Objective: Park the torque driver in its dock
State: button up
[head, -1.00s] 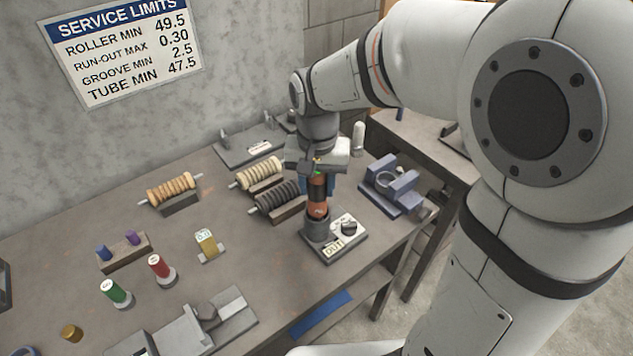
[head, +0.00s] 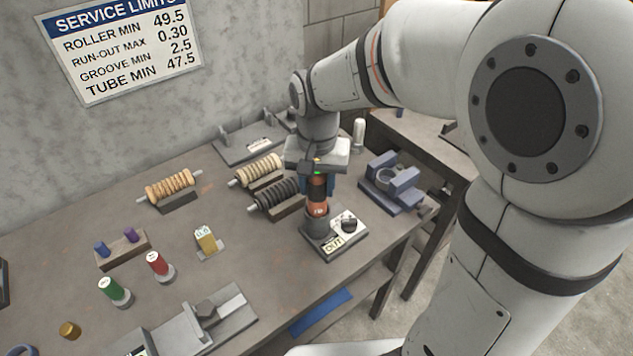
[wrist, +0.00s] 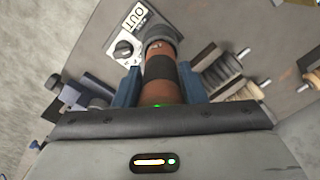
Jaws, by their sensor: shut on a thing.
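The torque driver (head: 318,190) is an orange-brown cylinder with a black band, standing upright. Its lower end is at the grey round cup of the dock (head: 317,228), whose base carries a black knob and a label reading "OUT". My gripper (head: 317,182) is over the driver from above, its blue fingers on either side of the body. In the wrist view the driver (wrist: 161,82) lies between the blue fingers, with its far end at the grey cup (wrist: 160,35). How deep it sits in the cup is hidden.
A dark ribbed roller (head: 275,194) stands close on the left, with a cream roller (head: 258,171) behind it. A blue-grey clamp block (head: 393,182) stands to the right. The bench's front edge is close to the dock. Small coloured bobbins stand at the left.

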jog(key=shift+f+b, duration=0.5)
jog(key=shift+f, duration=0.15)
dwell(0.5)
jog(key=o, duration=1.2)
jog(key=shift+c, duration=0.2)
notch_tip(320, 180, up, 8)
jog(key=shift+f, duration=0.1)
jog(key=s+d+f+n+t, duration=0.1)
jog(key=s+d+f+t, duration=0.2)
jog(key=s+d, duration=0.8)
jog(key=shift+s+d+f+n, duration=0.2)
jog(key=shift+s+d+n, duration=0.15)
jog(key=shift+d, duration=0.4)
